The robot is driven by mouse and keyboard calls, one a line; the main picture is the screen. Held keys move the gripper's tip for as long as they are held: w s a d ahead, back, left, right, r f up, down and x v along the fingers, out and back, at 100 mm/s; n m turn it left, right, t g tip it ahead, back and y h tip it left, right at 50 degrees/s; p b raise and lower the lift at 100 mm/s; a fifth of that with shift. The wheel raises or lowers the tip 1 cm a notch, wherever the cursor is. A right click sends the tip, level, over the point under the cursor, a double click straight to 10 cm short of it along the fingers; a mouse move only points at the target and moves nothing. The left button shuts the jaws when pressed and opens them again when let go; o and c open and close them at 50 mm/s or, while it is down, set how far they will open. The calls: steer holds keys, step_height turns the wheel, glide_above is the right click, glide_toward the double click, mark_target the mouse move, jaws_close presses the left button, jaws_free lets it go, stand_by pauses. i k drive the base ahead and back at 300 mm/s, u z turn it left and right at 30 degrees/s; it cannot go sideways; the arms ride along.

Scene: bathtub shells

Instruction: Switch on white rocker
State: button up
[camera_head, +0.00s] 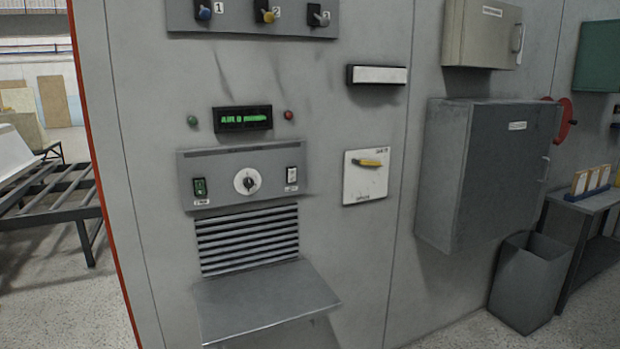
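A white rocker switch (292,177) sits at the right end of a grey control panel on the upright grey wall, with a small label under it. Its position, on or off, is too small to tell. The same panel (222,163) carries a green rocker (200,187) at its left end and a round white dial with a dark knob (247,182) between the two. My gripper does not show in this view.
A grey shelf (265,298) juts out below the louvred vent (248,240). A lit green display (242,118) is above the panel. A white plate with a yellow handle (370,162) is to the right. Grey cabinets (490,165) and a bin (530,283) stand further right.

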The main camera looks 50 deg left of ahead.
mark_target(292, 172)
steer(key=u, duration=1.65)
steer(key=k, duration=0.2)
steer(key=u, duration=0.5)
steer(key=i, duration=2.3)
steer(key=z, duration=0.15)
